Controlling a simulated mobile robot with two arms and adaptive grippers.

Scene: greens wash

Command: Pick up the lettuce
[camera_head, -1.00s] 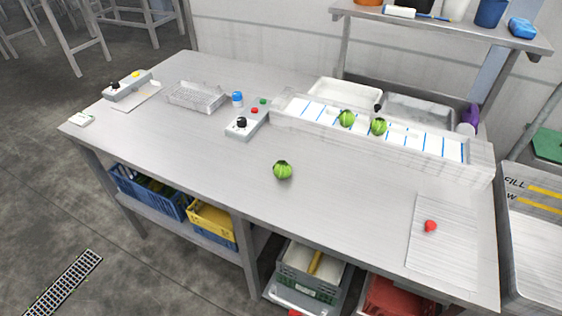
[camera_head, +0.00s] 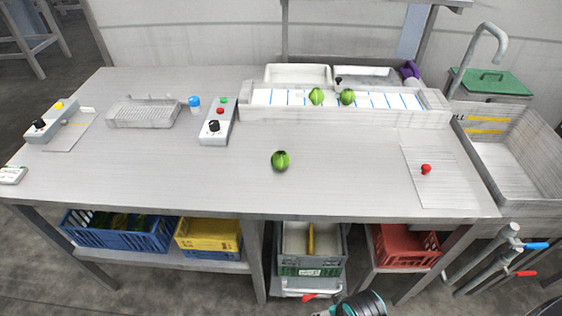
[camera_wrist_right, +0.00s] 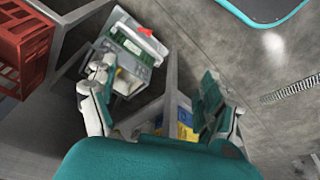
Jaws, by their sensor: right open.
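A green round lettuce (camera_head: 281,160) rests on the bare middle of the steel table, apart from everything else. Two similar green heads, one on the left (camera_head: 316,96) and one on the right (camera_head: 347,97), sit in the long white trough with blue dividing lines at the back. My right gripper (camera_wrist_right: 155,108) is open and empty in the right wrist view, with its fingers wide apart above the floor and under-table crates. A teal part of my arm shows at the bottom edge of the head view. No lettuce shows in the right wrist view. My left gripper is not seen.
The steel table (camera_head: 340,190) is clear around the lettuce. A grey control box (camera_head: 218,122) and wire basket (camera_head: 143,112) stand to the left. A ridged board (camera_head: 440,185) with a red knob lies right. A sink (camera_head: 520,155) adjoins the right end. Crates fill the lower shelf.

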